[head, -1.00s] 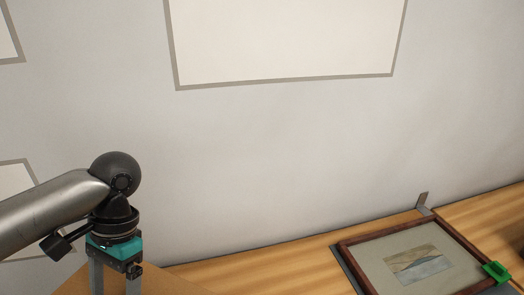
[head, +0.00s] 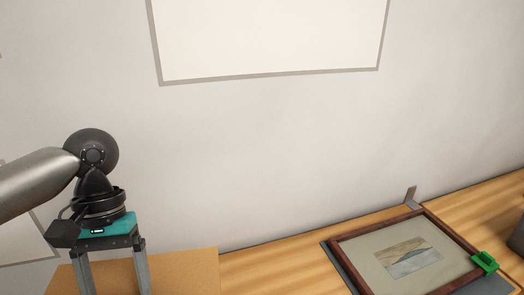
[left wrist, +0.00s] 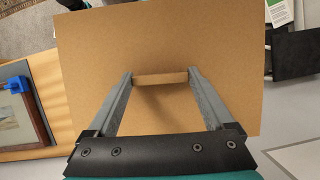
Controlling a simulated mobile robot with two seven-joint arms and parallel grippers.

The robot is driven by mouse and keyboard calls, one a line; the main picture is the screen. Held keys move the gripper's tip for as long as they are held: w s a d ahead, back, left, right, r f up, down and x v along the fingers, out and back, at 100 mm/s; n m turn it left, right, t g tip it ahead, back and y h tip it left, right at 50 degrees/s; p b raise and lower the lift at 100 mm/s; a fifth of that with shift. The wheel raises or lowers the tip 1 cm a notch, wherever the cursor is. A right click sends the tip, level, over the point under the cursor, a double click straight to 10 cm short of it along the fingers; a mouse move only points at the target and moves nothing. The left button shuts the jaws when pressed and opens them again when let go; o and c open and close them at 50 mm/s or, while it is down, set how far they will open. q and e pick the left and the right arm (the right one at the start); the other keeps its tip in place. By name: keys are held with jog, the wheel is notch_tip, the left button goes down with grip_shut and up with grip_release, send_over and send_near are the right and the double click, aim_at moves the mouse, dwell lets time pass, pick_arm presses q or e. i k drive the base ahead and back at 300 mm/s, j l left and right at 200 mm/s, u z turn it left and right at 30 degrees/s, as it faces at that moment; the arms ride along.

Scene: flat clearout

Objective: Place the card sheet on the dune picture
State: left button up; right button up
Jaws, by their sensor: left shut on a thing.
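The card sheet (head: 190,272) is a flat brown board at the bottom left of the head view. It fills most of the left wrist view (left wrist: 190,45). My left gripper (head: 113,284) is shut on a raised brown bar (left wrist: 160,79) on the sheet; its fingertips are cut off below the head view. The dune picture (head: 408,259) lies flat in a dark wooden frame (head: 355,238) on the wooden surface, right of the sheet and apart from it in the head view. Part of it shows at the left edge of the left wrist view (left wrist: 12,120). My right gripper is not in view.
A green clip (head: 485,263) sits at the frame's right corner and a grey metal bracket (head: 411,196) stands behind it. A blue clip (left wrist: 16,84) shows on the frame in the left wrist view. A dark grey object (head: 517,236) stands at the far right. The wall is behind.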

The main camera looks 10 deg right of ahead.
aim_at(408, 257)
jog(key=z, duration=1.15)
jog(key=i+l, duration=0.15)
jog(key=l, duration=0.25)
jog(key=i+l+z, duration=0.1)
jog(key=l, duration=0.25)
jog(key=i+l, duration=0.15)
jog(key=l, duration=0.2)
jog(key=i+l+z, duration=0.1)
jog(key=l, duration=0.3)
jog(key=i+l+z, duration=0.1)
jog(key=l, duration=0.25)
jog(key=i, duration=0.15)
